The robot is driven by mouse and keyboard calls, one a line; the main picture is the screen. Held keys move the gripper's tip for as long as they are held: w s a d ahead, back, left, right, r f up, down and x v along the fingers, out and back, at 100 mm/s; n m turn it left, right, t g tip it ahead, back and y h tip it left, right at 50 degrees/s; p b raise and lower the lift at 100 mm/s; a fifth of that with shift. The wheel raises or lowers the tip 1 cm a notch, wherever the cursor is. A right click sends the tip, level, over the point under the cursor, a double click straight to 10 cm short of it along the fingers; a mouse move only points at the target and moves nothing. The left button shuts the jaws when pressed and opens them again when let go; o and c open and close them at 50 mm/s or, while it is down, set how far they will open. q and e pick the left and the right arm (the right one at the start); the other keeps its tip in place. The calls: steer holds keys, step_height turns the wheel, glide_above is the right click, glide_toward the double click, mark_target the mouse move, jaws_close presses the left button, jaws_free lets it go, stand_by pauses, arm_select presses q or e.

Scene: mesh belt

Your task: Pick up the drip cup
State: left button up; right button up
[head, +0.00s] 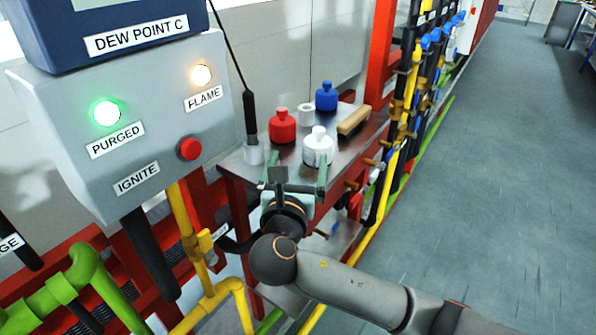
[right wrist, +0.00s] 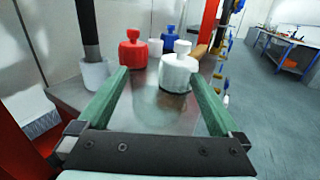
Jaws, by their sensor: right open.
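A small white cup (head: 254,154) stands at the near left corner of the steel tabletop, with a black rod on a thin cable upright in or behind it. It also shows in the right wrist view (right wrist: 95,75), left of my left-hand finger. Another small white cylinder (head: 306,114) stands between the red and blue bottles; I cannot tell which is the drip cup. My right gripper (head: 293,176) is open and empty at the table's near edge. In its wrist view the open fingers (right wrist: 159,75) point towards a white bottle (right wrist: 179,70). My left gripper is not in view.
A red bottle (head: 282,127), a blue bottle (head: 326,97) and a tan block (head: 354,120) share the tabletop (head: 345,150) with the white bottle (head: 318,147). A grey control box (head: 130,120) is at left; valves and pipes line the right. The floor (head: 490,150) is clear.

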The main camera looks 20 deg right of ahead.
steer(key=shift+w+d, duration=0.15)
steer(key=shift+w, duration=0.1)
steer(key=c, duration=1.2)
steer(key=shift+r, duration=0.15)
